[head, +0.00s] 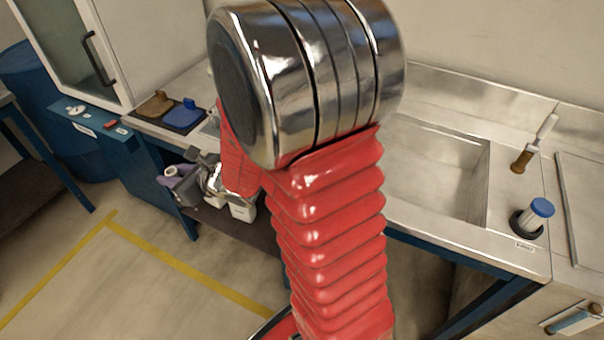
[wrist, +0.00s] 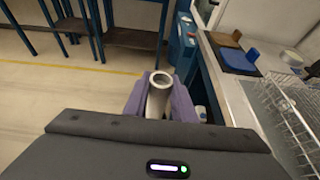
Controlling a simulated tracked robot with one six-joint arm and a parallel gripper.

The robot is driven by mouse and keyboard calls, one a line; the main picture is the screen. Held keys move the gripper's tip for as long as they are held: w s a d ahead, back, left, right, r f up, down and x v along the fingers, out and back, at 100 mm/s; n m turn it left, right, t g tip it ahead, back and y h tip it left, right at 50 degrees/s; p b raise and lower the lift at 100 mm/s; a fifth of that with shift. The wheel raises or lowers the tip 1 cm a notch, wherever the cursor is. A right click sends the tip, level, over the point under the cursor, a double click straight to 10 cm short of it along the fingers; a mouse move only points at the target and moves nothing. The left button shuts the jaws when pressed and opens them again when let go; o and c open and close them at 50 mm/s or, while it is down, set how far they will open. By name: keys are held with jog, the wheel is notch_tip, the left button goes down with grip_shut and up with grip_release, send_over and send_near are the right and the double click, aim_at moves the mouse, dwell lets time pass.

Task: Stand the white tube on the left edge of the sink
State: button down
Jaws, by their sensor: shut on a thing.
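My gripper (wrist: 160,98) has purple fingers shut on the white tube (wrist: 161,86) in the wrist view. The tube's round open end points up, and it is held off the floor beside the bench. In the head view my gripper (head: 181,184) is left of my red arm, in front of the bench's blue frame, with the tube mostly hidden there. The sink (head: 480,190) is a steel basin right of my arm. My arm hides its left edge in the head view.
A wire rack (wrist: 289,112) stands on the counter. White containers (head: 243,209) are on the lower shelf.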

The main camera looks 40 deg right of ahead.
jog(key=shift+d, duration=0.25)
jog(key=shift+d, duration=0.1)
jog(key=d+r+n+y, duration=0.1)
jog(key=d+r, duration=0.8)
jog(key=d, duration=0.5)
jog(key=s+d+r+n+g+y, duration=0.1)
jog(key=s+d+r+n+y, duration=0.1)
jog(key=s+d, duration=1.1)
jog(key=s, duration=0.3)
jog(key=shift+s+d+r+g, duration=0.15)
jog(key=shift+s+d+g, duration=0.15)
jog(key=shift+g, duration=0.1)
notch_tip(320, 180, down, 6)
jog(key=shift+y, duration=0.3)
